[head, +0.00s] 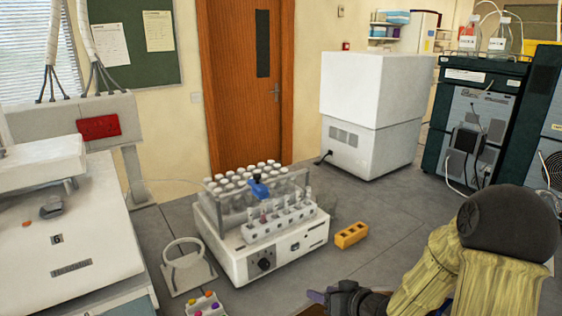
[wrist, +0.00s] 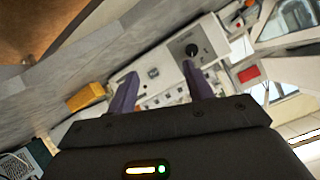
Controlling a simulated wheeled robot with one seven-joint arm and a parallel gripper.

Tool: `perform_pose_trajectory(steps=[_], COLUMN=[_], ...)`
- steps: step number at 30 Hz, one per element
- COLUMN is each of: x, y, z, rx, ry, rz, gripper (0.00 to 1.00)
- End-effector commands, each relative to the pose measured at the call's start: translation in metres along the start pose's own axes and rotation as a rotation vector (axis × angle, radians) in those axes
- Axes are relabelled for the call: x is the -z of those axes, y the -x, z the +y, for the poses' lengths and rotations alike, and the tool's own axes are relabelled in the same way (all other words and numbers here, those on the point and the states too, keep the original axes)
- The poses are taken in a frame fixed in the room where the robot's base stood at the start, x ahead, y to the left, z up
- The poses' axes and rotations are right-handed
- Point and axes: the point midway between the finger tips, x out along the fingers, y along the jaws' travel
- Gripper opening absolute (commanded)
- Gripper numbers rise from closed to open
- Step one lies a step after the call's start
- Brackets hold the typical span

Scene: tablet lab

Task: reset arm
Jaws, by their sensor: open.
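My gripper (wrist: 157,97) shows in the wrist view with two purple fingers spread apart and nothing between them. In the head view my gripper (head: 318,297) is low at the bottom, right of centre, partly cut off by the frame edge. My arm comes in from the lower right. The white bench device (head: 236,262) with a knob and a rack of capped vials stands beyond and to the left of my gripper, apart from it. The device also shows behind the fingers in the wrist view (wrist: 190,50).
A yellow block (head: 351,235) lies right of the device. A white ring-shaped stand (head: 187,270) and a tray of coloured caps (head: 205,305) are on its left. A large white box (head: 370,110) stands behind at right. Grey bench top is clear between them.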

Motion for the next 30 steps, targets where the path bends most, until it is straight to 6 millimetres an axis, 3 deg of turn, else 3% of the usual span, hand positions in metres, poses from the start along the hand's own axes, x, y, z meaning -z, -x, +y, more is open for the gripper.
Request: perform_pose_trajectory(steps=[5, 10, 14, 19, 24, 30], x=[-0.004, -0.012, -0.019, -0.033, -0.042, -0.044], y=[0.026, 0.067, 0.102, 0.142, 0.158, 0.159], z=[0.012, 0.011, -0.004, -0.038, -0.058, -0.059], rx=[-0.252, -0.439, -0.527, -0.556, -0.540, -0.538], ry=[0.059, 0.043, -0.010, -0.116, -0.178, -0.183], rz=[-0.194, -0.369, -0.495, -0.639, -0.707, -0.714], gripper=[0.51, 0.51, 0.51, 0.51, 0.51, 0.51])
